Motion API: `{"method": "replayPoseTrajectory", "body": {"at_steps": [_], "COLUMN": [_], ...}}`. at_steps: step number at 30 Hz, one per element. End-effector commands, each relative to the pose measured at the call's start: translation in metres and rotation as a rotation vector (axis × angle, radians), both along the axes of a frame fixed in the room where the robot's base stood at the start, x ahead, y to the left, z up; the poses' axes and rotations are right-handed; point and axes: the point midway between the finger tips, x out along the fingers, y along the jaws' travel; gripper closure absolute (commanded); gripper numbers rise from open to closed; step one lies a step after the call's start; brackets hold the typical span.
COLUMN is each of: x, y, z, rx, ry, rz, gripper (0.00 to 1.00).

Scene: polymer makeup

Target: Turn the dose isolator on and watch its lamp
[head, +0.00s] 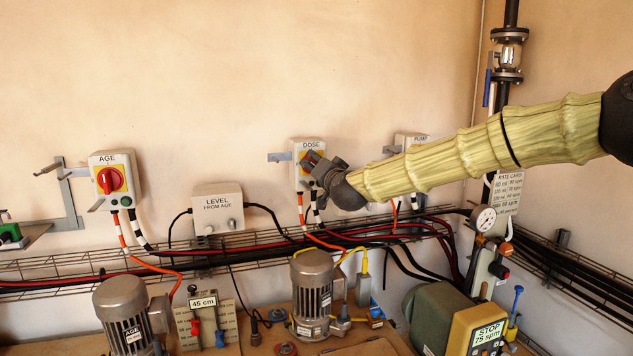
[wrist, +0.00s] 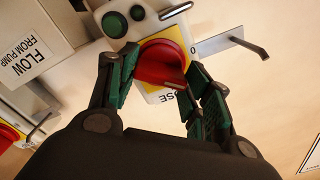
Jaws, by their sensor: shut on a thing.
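The dose isolator (head: 311,145) is a light grey wall box with a yellow plate, largely hidden in the head view by my gripper (head: 316,164). In the wrist view its red rotary knob (wrist: 160,55) sits on the yellow plate. My gripper (wrist: 163,68) is shut on this knob, with its green-padded fingers on either side. A dark green lamp lens (wrist: 114,25) on the box shows beside the knob and looks unlit. The knob's switch position cannot be told clearly.
The age isolator (head: 107,160) hangs to the left and the pump box (head: 408,139) to the right. A metal bracket (wrist: 222,44) sticks out beside the dose isolator. Below are a wire cable tray (head: 70,264) and motors (head: 313,285). The wall above is clear.

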Motion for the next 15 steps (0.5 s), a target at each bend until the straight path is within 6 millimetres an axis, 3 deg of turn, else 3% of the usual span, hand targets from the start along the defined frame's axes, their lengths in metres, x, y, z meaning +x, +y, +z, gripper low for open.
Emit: {"method": "replayPoseTrajectory", "body": {"at_steps": [1,15], "x": [0.0006,0.0008], "y": [-0.0022,-0.0027], "z": [-0.0066,-0.0070], "rx": [0.043,0.465], "ry": [0.012,0.149], "rz": [-0.003,-0.003], "gripper": [0.74,0.74]}}
